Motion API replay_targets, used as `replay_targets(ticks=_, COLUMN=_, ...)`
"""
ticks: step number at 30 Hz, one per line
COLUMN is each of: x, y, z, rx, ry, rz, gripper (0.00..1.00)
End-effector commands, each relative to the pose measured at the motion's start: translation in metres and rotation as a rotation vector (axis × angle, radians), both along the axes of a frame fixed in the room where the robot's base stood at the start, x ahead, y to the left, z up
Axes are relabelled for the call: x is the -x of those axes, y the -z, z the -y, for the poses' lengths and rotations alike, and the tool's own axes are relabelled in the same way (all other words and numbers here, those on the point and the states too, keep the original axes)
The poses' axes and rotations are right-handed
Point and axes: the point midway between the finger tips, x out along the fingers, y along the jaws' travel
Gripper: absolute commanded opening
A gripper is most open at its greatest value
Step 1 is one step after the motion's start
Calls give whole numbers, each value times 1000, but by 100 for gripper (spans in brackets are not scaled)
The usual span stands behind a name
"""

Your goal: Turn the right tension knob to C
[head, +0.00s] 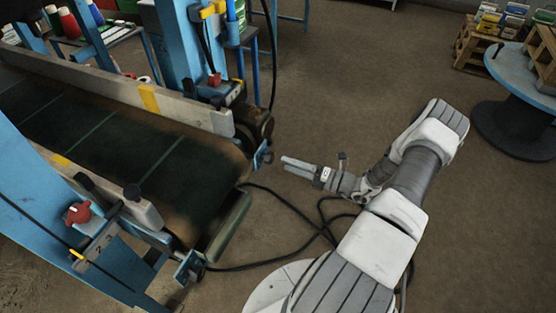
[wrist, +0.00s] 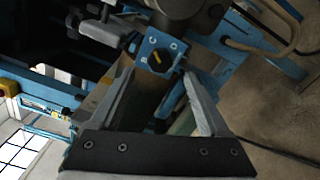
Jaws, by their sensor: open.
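The right tension knob sits on a small blue bracket (head: 262,155) at the far corner of the conveyor's end. In the wrist view the knob (wrist: 157,57) shows a yellow pointer on a dark face in a blue plate.
The dark belt (head: 130,140) runs between blue posts. A second small blue bracket (head: 189,267) is at the near corner, beside the end roller (head: 228,227). A red knob (head: 78,213) is on the near post. Black cables (head: 290,210) lie on open floor. A blue spool table (head: 525,70) stands right.

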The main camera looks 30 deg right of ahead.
Motion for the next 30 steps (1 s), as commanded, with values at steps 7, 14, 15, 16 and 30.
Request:
replay_targets(ticks=7, x=49, y=-1, z=39, rx=3, ry=4, rz=0, gripper=80)
replay_targets(ticks=14, x=79, y=0, z=63, rx=2, ry=2, rz=1, gripper=80)
replay_targets(ticks=15, x=83, y=0, z=66, rx=2, ry=1, rz=1, gripper=80)
replay_targets(ticks=16, x=85, y=0, z=67, rx=2, ry=1, rz=1, gripper=80)
replay_targets(ticks=30, x=90, y=0, z=70, rx=0, ry=0, rz=1, gripper=80)
